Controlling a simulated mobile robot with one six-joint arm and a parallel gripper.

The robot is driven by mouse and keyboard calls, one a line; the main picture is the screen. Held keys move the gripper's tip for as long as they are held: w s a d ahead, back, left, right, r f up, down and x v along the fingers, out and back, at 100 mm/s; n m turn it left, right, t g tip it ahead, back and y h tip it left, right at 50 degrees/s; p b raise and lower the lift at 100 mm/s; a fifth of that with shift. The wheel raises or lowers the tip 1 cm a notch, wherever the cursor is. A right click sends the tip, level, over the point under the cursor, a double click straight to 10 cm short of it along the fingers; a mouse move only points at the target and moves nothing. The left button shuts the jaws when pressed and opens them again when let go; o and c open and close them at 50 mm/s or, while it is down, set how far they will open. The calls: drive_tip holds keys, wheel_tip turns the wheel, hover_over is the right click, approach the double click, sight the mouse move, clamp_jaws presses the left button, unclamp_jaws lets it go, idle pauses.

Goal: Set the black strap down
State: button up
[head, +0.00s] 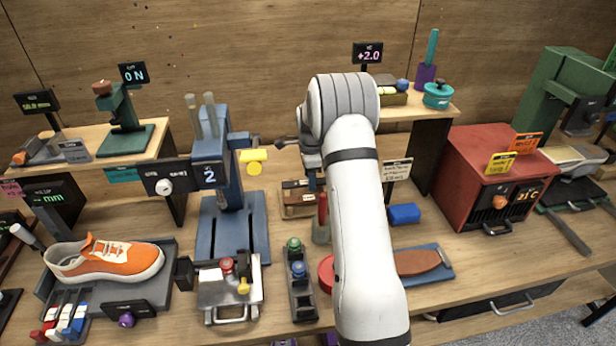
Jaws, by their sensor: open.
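My white arm rises through the middle of the head view and bends away from me. My gripper (311,161), dark grey, shows only in part at the left of the arm's far end. It is open, and I see nothing held in it. It is above or in front of a small wooden box (298,207) with dark and light pieces in it. I cannot make out the black strap for sure; it may be among these pieces or hidden behind my arm.
An orange sneaker (105,262) sits on a grey stand at the left. A blue press (231,222) stands left of my gripper. A red heater box (492,180) is at the right. A blue block (404,214) lies right of my arm, with bare bench (440,228) beside it.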

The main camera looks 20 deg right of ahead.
wheel_tip(320, 180, up, 12)
drive_tip(key=b, duration=0.1)
drive_tip(key=s+a+r+n, duration=0.5)
drive_tip(key=s+r, duration=0.2)
drive_tip(key=s, duration=0.1)
drive_tip(key=s+a+n+t, duration=0.1)
drive_tip(key=s+a+n, duration=0.2)
drive_tip(key=s, duration=0.6)
drive_tip(key=s+a+n+t, duration=0.1)
drive_tip(key=s+a+n, duration=0.2)
drive_tip(key=s+n, duration=0.4)
drive_tip(key=s+a+n+t, duration=0.1)
drive_tip(key=s+a+n, duration=0.2)
drive_tip(key=s, duration=0.9)
drive_tip(key=shift+s+f+n, duration=0.3)
drive_tip(key=shift+s+n, duration=0.05)
drive_tip(key=shift+n, duration=0.75)
drive_tip(key=shift+c, duration=0.2)
